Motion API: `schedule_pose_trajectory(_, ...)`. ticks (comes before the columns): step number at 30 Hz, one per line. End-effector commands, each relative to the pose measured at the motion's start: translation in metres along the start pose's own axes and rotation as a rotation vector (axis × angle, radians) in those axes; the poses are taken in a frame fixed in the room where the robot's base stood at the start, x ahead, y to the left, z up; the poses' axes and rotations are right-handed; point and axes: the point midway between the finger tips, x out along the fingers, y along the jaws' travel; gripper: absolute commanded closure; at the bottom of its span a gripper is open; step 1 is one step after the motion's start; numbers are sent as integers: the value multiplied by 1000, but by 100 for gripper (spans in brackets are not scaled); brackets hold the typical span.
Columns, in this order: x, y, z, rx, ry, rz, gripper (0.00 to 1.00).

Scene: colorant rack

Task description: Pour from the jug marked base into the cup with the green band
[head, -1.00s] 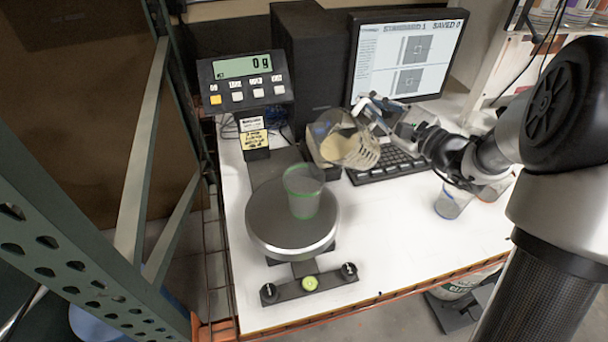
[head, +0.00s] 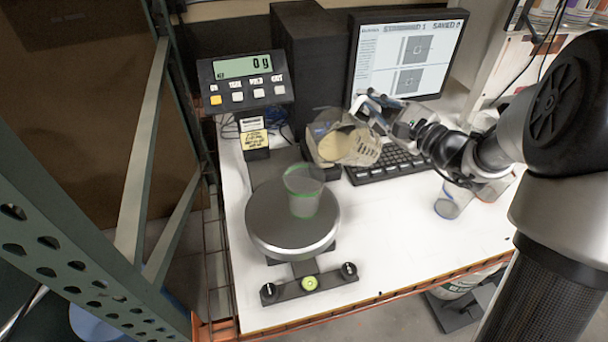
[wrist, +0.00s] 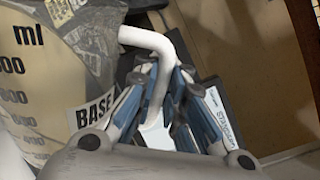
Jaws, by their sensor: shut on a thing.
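The jug marked base (head: 347,143) is clear with pale cream liquid in it. It is held tilted in the air, its mouth toward the left, above and to the right of the cup. The cup with the green band (head: 303,190) stands upright and looks empty on the round scale plate (head: 262,232). My gripper (head: 374,108) is shut on the jug's handle. In the wrist view the gripper (wrist: 165,100) closes around the white handle (wrist: 150,40), beside the BASE label (wrist: 95,112). No stream of liquid shows.
The scale display (head: 243,67) reads 0 g. A keyboard (head: 390,165) and monitor (head: 405,55) are behind the jug. A cup with a blue band (head: 452,203) stands at right, partly behind my arm. The front right of the white table (head: 420,250) is clear.

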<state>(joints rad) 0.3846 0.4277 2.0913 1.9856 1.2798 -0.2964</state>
Motion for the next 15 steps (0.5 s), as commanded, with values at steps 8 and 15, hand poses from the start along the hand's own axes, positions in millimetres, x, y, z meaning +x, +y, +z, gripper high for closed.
schedule_pose_trajectory(8, 0, -3, 5, -21, -3, -3, 100)
schedule_pose_trajectory(15, 0, -4, 6, -34, -2, -3, 100)
